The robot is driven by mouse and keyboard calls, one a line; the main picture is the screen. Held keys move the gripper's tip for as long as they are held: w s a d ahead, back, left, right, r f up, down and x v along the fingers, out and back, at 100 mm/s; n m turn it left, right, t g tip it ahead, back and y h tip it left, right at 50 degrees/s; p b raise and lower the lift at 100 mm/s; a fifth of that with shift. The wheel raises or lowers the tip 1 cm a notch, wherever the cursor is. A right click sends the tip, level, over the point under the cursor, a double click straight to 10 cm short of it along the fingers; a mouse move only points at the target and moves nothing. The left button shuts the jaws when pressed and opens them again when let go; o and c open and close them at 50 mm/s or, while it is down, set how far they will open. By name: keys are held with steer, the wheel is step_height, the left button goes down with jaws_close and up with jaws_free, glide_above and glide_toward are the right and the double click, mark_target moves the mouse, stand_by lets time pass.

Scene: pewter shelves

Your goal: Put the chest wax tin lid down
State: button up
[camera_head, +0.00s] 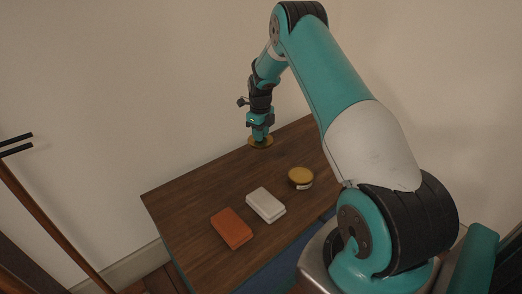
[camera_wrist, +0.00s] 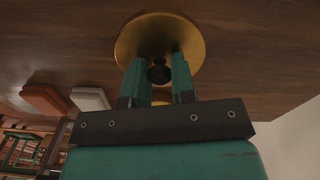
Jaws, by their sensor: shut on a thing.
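The chest wax tin lid (camera_head: 252,145) is a round gold disc with a dark knob, at the far edge of the wooden chest top. My gripper (camera_head: 260,136) is directly above it, pointing down. In the wrist view the lid (camera_wrist: 143,30) shows its gold face, and my gripper (camera_wrist: 160,68) is shut on its dark knob. The lid is at or very close to the wood; I cannot tell whether it touches. The wax tin (camera_head: 301,176), round and gold-topped with a pale label, stands apart, nearer the right edge.
A white box (camera_head: 265,204) and an orange box (camera_head: 232,228) lie on the chest top (camera_head: 185,205) in front of the lid. They also show in the wrist view, the white one (camera_wrist: 88,98) and the orange one (camera_wrist: 45,99). Bare wood lies left of the lid. A wall stands behind.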

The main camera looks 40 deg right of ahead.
mark_target(261, 155)
steer(key=shift+f+b, duration=0.5)
steer(key=shift+f, duration=2.3)
steer(key=shift+f, duration=0.2)
steer(key=o, duration=0.9)
steer(key=shift+r, duration=0.15)
